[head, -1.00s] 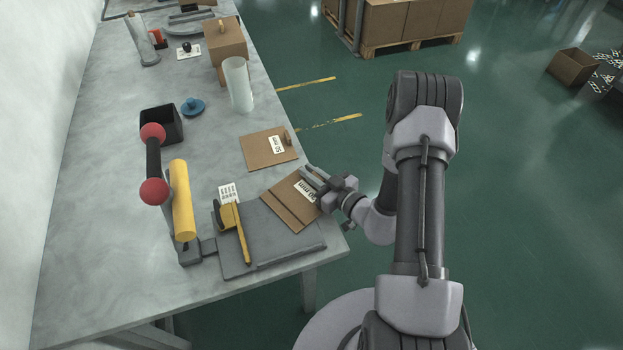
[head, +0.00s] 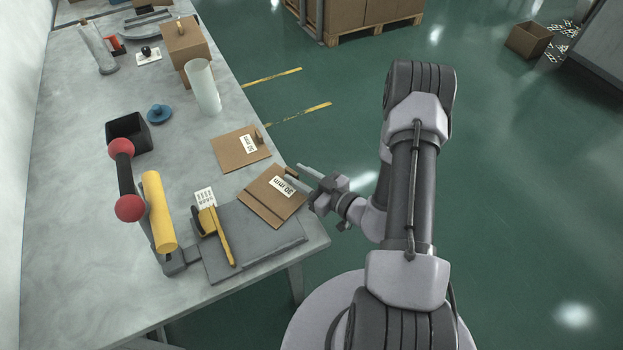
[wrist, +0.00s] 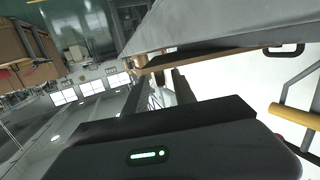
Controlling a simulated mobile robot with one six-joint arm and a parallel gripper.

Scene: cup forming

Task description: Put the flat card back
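Two brown cards with white labels show in the head view. The nearer card (head: 262,207), its label ending in "0 mm", lies partly over a grey board (head: 250,246) and has a small brown tab (head: 291,173) at its right corner. The farther card (head: 232,150) lies flat on the table and also has a tab. My gripper (head: 304,183) is just off the table's right edge beside the nearer card's tab. In the wrist view my gripper (wrist: 158,90) has its fingers apart, and the nearer card (wrist: 215,62) shows edge-on just ahead. Contact with the tab is unclear.
A yellow roller (head: 160,212) and a yellow-handled tool (head: 224,238) are left of the nearer card. Open floor lies right of the table.

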